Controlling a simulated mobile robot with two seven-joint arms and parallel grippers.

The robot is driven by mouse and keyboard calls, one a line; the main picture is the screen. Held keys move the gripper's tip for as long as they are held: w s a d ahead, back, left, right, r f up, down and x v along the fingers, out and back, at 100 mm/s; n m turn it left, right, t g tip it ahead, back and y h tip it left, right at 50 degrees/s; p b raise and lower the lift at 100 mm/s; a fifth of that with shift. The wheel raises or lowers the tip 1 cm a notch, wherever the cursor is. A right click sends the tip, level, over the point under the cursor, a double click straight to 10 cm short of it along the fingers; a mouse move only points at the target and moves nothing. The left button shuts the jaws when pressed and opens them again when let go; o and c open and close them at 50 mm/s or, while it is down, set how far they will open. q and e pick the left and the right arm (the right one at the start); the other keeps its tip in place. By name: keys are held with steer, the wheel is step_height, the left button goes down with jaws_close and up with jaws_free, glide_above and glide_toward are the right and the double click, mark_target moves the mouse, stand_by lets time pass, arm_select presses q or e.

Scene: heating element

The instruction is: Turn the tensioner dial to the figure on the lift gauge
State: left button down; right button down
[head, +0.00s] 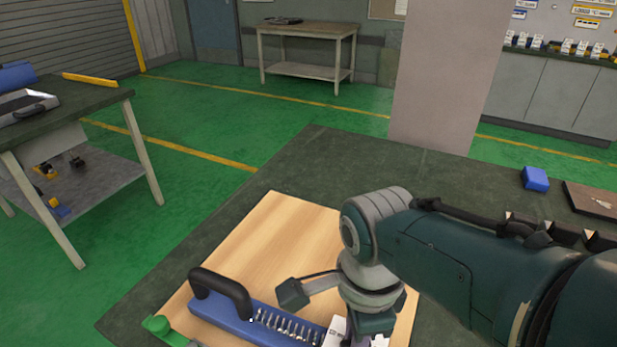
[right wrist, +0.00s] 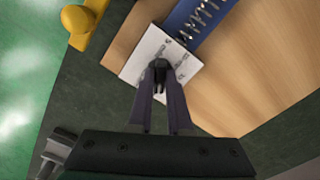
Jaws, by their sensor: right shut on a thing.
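A blue fixture (head: 262,318) with a black arched handle (head: 222,288) and a row of metal coils lies on the light wooden board (head: 275,235). A white plate (right wrist: 150,52) with small dark marks sits at its end; I cannot read the marks. My right gripper (right wrist: 160,80) is shut on a small dark knob (right wrist: 160,64) on this plate, which I take for the tensioner dial. The fingers hide most of it, so its setting does not show. In the head view my right arm covers the dial. I cannot make out a lift gauge. My left gripper is not in view.
A green part (head: 158,326) is at the fixture's left end. A yellow object (right wrist: 82,22) shows beside the board in the wrist view. A blue block (head: 535,178) and a dark tray (head: 592,198) lie at the right. The bench's far part is clear.

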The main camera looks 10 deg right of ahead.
stand_by(0.3)
steer(key=c, duration=0.8)
jaws_free()
steer(key=shift+c, duration=0.2)
step_height(320, 180, up, 10)
steer(key=p, duration=0.6)
steer(key=shift+p, duration=0.4)
